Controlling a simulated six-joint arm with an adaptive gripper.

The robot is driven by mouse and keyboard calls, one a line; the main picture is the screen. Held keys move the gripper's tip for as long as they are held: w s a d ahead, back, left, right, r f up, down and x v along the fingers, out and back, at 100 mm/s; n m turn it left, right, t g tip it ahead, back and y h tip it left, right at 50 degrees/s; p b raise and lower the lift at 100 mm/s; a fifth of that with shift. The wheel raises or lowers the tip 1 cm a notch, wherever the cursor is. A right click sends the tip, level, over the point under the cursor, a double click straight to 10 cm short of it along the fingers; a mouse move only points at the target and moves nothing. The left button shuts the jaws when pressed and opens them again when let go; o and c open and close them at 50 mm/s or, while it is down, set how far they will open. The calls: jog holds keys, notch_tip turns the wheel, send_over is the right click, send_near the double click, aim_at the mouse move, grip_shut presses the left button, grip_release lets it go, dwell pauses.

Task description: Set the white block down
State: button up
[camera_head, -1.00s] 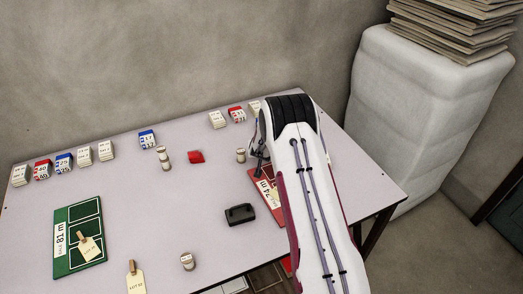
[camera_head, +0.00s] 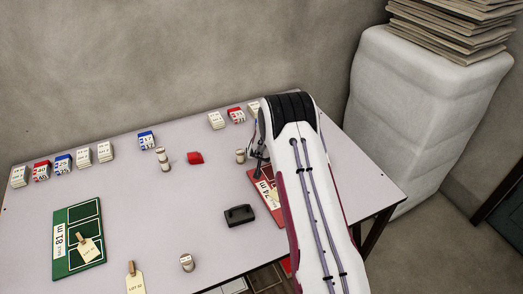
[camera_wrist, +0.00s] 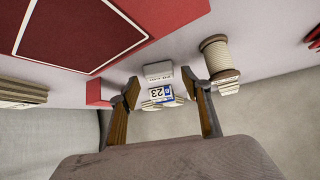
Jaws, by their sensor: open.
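My gripper (camera_wrist: 165,92) is open, with its two fingers apart in the wrist view. A white block (camera_wrist: 158,74) with a printed label shows between the fingers, by a blue-and-white block (camera_wrist: 160,92) marked 23. Gaps show beside them, and I cannot tell how far beyond the fingertips they are. In the head view, my gripper is mostly hidden behind my arm, above the red board (camera_head: 266,187). Other white blocks stand along the table's far edge, such as one (camera_head: 216,120) left of my arm; another (camera_head: 253,108) is partly covered by the arm.
A spool (camera_wrist: 217,57) stands right of the fingers in the wrist view. On the table (camera_head: 190,215) lie a green board (camera_head: 62,262), a black item (camera_head: 240,215), a red item (camera_head: 195,158) and several spools. Clear surface lies between them.

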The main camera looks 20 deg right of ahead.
jog(key=v, duration=1.1)
jog(key=shift+s+r, duration=0.1)
jog(key=shift+r, duration=0.1)
dwell(0.6)
jog(key=s+a+r+n+y, duration=0.1)
jog(key=s+a+r+y, duration=0.1)
jog(key=s+a+r, duration=0.7)
jog(key=s+a+r+n+y, duration=0.2)
jog(key=s+a+r, duration=0.3)
jog(key=r, duration=0.8)
jog(key=s+a+r+g, duration=0.1)
jog(key=s+r, duration=0.1)
jog(key=s, duration=1.3)
jog(key=s+a+r+n+g, duration=0.1)
jog(key=s+r, duration=0.2)
jog(key=s, duration=1.1)
jog(key=shift+s+a+n+g, duration=0.3)
jog(key=shift+s+a, duration=0.1)
